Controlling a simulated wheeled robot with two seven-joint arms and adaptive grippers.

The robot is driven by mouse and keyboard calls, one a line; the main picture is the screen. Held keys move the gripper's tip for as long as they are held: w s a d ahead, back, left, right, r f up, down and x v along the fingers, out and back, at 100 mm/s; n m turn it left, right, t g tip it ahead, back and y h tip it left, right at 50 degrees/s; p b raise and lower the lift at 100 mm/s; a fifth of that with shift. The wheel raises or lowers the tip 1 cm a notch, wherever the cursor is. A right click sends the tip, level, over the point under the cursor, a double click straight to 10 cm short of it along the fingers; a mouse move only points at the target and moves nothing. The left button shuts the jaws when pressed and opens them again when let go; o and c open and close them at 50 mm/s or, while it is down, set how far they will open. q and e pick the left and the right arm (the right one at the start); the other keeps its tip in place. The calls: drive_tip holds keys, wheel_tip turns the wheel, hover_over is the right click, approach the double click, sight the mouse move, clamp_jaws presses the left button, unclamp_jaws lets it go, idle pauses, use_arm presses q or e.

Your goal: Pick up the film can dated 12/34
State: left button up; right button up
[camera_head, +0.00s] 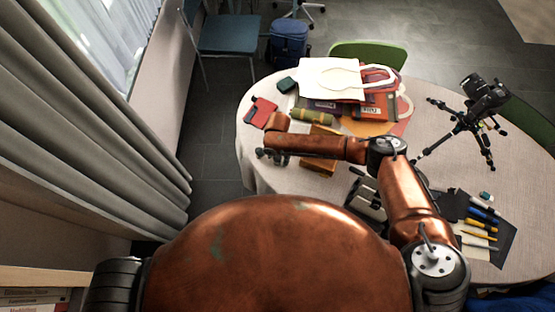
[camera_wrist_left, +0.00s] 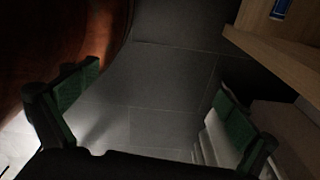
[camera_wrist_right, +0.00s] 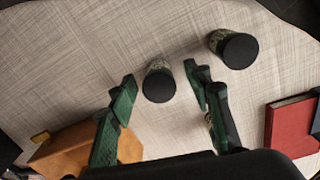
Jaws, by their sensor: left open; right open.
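Two small cans with black lids and patterned sides stand on the table in the right wrist view. One can (camera_wrist_right: 158,84) appears between my right gripper's fingertips, and the other can (camera_wrist_right: 234,48) stands beyond and to the right. No date is readable on either. My right gripper (camera_wrist_right: 160,74) is open, with its green-padded fingers on both sides of the nearer can in the picture; I see no contact. In the head view this gripper (camera_head: 271,155) is over the table's left part, and the cans cannot be made out clearly. My left gripper (camera_wrist_left: 158,80) is open and empty above the floor.
An orange-brown box (camera_wrist_right: 85,150) and a red book (camera_wrist_right: 292,126) flank my right gripper. The table (camera_head: 245,150) also holds a white bag (camera_head: 328,80), a camera on a small tripod (camera_head: 485,97) and several pens (camera_head: 480,235). A wooden shelf (camera_wrist_left: 270,55) is near my left gripper.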

drive_tip(key=shift+f, duration=0.1)
drive_tip(key=c, duration=1.1)
use_arm(q)
drive_tip(key=shift+s+a, duration=0.1)
drive_tip(key=shift+s, duration=0.5)
drive_tip(key=shift+w, duration=0.1)
